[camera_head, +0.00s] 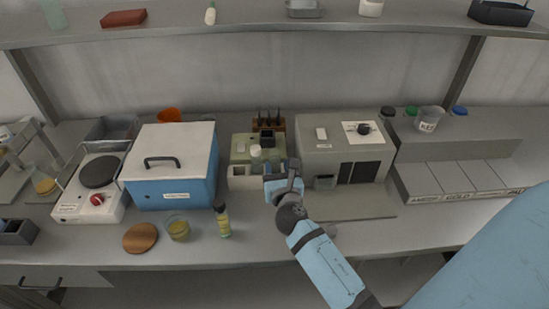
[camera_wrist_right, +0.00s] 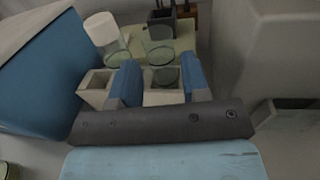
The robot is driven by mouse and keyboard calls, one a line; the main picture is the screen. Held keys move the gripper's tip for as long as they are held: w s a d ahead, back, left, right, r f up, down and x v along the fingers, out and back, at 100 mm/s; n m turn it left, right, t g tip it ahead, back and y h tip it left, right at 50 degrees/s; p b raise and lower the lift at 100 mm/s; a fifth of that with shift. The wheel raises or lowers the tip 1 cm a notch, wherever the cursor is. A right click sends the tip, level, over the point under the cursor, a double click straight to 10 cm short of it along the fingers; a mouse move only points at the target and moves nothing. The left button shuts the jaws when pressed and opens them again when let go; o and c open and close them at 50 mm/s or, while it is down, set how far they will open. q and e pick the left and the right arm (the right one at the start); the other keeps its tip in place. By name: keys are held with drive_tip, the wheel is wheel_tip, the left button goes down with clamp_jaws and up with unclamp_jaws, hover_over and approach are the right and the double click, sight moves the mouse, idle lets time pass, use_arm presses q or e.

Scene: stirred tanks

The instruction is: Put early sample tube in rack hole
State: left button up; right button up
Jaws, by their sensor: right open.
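A greenish-grey block (camera_head: 243,150) stands at mid-bench with pale square holders on its front. On it stands a clear tube with a white cap (camera_head: 256,152), which also shows in the right wrist view (camera_wrist_right: 104,32). A clear, uncapped glass (camera_wrist_right: 159,46) stands beside it. I cannot tell which one is the early sample tube. My right gripper (camera_head: 284,178) is at the block's front right corner. In the right wrist view its two blue fingers (camera_wrist_right: 163,84) are apart, with a pale square holder (camera_wrist_right: 162,97) seen between them. I see nothing gripped. My left gripper is not in view.
A blue box with a white lid (camera_head: 172,165) stands left of the block, a grey machine (camera_head: 345,150) right. A dark-capped bottle (camera_head: 223,222), a beaker (camera_head: 178,229) and a round wooden mat (camera_head: 140,238) are near the front edge. A dark rack (camera_head: 268,124) stands behind.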

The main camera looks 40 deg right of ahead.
use_arm(q)
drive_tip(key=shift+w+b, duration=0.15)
drive_tip(key=shift+b, duration=0.2)
use_arm(e)
drive_tip(key=v, duration=0.6)
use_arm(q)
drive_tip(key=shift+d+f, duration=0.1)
use_arm(e)
drive_tip(key=shift+s, duration=0.1)
